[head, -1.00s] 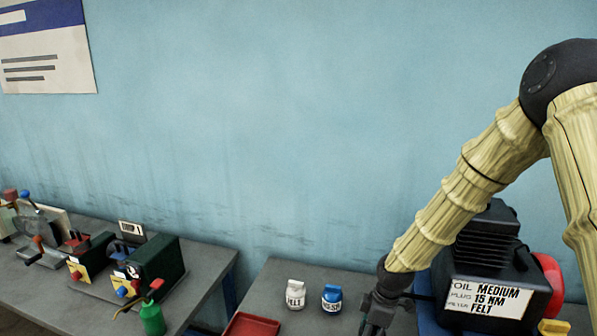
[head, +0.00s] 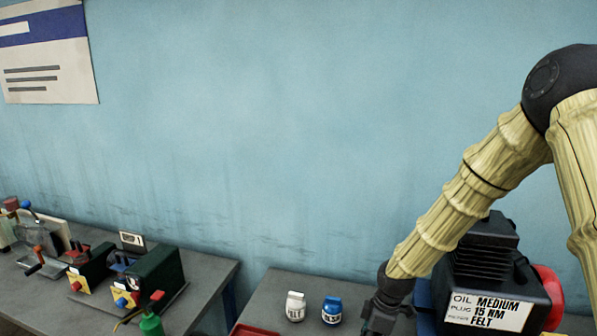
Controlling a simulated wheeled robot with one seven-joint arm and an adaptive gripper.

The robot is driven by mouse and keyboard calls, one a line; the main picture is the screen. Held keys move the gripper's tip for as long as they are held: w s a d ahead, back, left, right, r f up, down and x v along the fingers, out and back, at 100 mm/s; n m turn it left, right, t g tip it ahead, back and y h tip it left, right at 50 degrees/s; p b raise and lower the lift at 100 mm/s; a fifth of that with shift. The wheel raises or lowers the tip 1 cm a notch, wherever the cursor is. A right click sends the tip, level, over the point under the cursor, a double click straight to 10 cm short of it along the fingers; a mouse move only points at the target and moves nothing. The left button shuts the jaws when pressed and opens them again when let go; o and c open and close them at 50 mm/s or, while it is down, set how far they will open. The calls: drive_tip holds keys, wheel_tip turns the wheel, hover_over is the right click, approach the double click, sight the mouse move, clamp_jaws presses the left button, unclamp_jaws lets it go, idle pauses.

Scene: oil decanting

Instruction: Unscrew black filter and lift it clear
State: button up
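My gripper (head: 379,320) is at the bottom edge of the head view, just left of a black machine (head: 486,258) with a finned top. The machine's white label (head: 489,311) reads "OIL MEDIUM", "PLUG 15 NM" and "FELT". I cannot make out a separate black filter; it may be hidden by my gripper or the machine, or lie below the frame. The gripper's fingers are dark and cut off by the frame edge, so I cannot tell whether they are open or hold anything.
A white bottle (head: 295,307) and a blue bottle (head: 332,310) stand left of my gripper. A red tray (head: 256,331) shows at the bottom edge. A red round part (head: 549,290) sits at the machine's right. Another bench (head: 205,278) at left holds green devices and a green can (head: 151,325).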

drive_tip(key=shift+r+p, duration=1.4)
drive_tip(key=shift+r, duration=0.85)
